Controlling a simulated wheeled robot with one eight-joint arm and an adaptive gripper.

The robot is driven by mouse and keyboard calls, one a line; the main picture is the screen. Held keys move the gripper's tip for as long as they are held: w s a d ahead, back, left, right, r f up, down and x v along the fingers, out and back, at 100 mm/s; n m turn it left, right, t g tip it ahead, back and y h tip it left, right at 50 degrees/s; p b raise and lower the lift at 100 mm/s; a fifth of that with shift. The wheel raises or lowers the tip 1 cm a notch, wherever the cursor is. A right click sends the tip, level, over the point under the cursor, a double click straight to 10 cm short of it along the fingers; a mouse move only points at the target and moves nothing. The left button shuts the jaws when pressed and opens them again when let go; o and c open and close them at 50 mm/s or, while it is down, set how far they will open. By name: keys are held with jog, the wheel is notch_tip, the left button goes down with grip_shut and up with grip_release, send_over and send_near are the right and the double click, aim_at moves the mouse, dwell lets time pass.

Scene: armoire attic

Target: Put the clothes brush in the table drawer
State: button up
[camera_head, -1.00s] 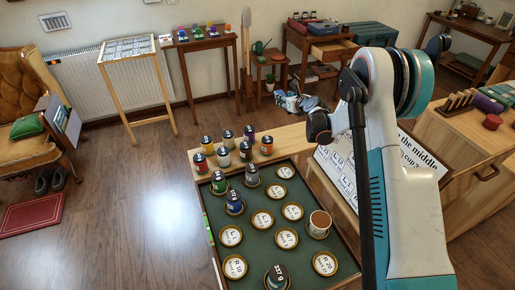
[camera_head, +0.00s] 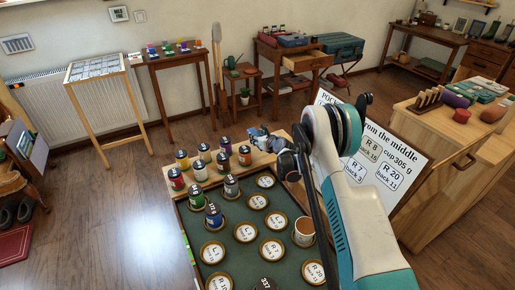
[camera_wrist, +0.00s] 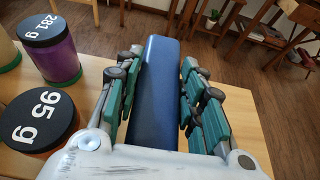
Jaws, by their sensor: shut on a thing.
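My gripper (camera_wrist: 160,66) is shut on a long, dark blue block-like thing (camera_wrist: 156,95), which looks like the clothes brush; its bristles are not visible. The brush lies between the green-padded fingers and points away from the wrist. In the head view my gripper (camera_head: 258,137) is small and partly hidden, just beyond the board with the paint cans. A table (camera_head: 268,52) at the back wall has an open wooden drawer (camera_head: 305,63). The gripper is well apart from this drawer, on the near side of the room.
Weight-marked cans (camera_wrist: 52,48) stand on the wooden top close left of the gripper. A green tray (camera_head: 225,262) with round labels lies in front. A small plant table (camera_head: 243,82) stands left of the drawer table. Open floor (camera_head: 350,90) lies between.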

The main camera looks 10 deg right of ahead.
aim_at(258, 150)
jog(key=shift+f+b, duration=0.75)
jog(key=shift+f, duration=1.55)
jog(key=shift+f, duration=0.15)
jog(key=o, duration=1.1)
